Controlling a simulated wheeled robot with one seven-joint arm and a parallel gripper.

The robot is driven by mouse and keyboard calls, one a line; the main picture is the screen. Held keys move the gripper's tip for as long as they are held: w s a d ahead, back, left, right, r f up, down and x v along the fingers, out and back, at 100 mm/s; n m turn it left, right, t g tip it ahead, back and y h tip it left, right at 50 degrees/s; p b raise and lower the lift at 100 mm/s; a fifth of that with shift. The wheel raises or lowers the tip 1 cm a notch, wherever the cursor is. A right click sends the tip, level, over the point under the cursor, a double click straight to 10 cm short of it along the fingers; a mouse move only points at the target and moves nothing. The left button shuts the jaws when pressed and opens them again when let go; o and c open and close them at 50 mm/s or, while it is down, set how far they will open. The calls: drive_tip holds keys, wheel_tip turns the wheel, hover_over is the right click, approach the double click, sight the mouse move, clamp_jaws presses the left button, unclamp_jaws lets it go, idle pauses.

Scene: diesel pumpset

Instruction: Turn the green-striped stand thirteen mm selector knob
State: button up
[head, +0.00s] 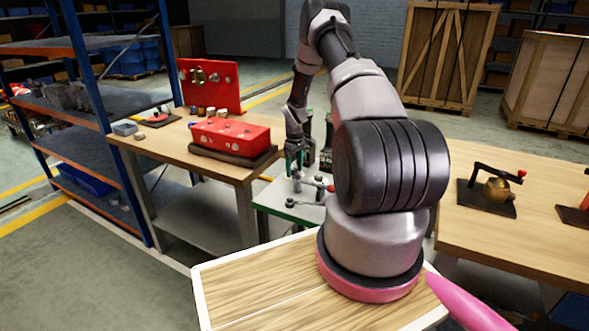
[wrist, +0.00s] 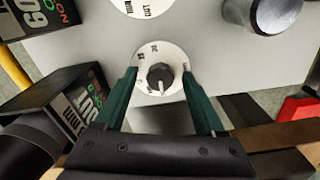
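A small black selector knob (wrist: 160,77) with a pale pointer line sits on a round white dial plate (wrist: 146,60) with printed marks, on a light grey panel in the wrist view. My gripper (wrist: 159,73) is open, its two green fingers on either side of the knob, with a gap visible at each side. Whether the fingertips touch the panel cannot be told. In the head view, my gripper (head: 299,160) hangs over a low grey stand with a green edge (head: 272,209). The knob cannot be made out there.
A second white dial (wrist: 145,4) is cut off at the top. A metallic cylinder (wrist: 275,12) stands at upper right. Black labelled boxes (wrist: 75,110) are at left. In the head view, a bench with a red block (head: 231,138) stands left of the stand, another bench (head: 510,235) right.

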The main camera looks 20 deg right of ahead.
wheel_tip(320, 180, up, 11)
idle(0.7)
drive_tip(key=shift+f, duration=0.1)
wheel_tip(320, 180, up, 16)
drive_tip(key=m+t, duration=0.1)
drive_tip(key=m, duration=0.1)
hover_over(294, 170)
drive_tip(key=s+a, duration=0.3)
drive_tip(key=a, duration=0.1)
drive_tip(key=s+a+r+m+t, duration=0.1)
drive_tip(key=s+a+r, duration=0.2)
drive_tip(key=s+r, duration=0.3)
drive_tip(key=s+a+r+m+t, duration=0.1)
drive_tip(key=s+a+r, duration=0.2)
drive_tip(key=r, duration=0.6)
drive_tip(key=s+a+r+m+t+y, duration=0.1)
drive_tip(key=s+a+r, duration=0.3)
drive_tip(key=s, duration=0.8)
drive_tip(key=s+a+r+m+t+y, duration=0.1)
drive_tip(key=s+a+r+m+t, duration=0.2)
drive_tip(key=s, duration=1)
wheel_tip(294, 170, up, 2)
drive_tip(key=shift+a+r+m, duration=0.1)
drive_tip(key=shift+a+m, duration=0.3)
drive_tip(key=shift+a, duration=0.3)
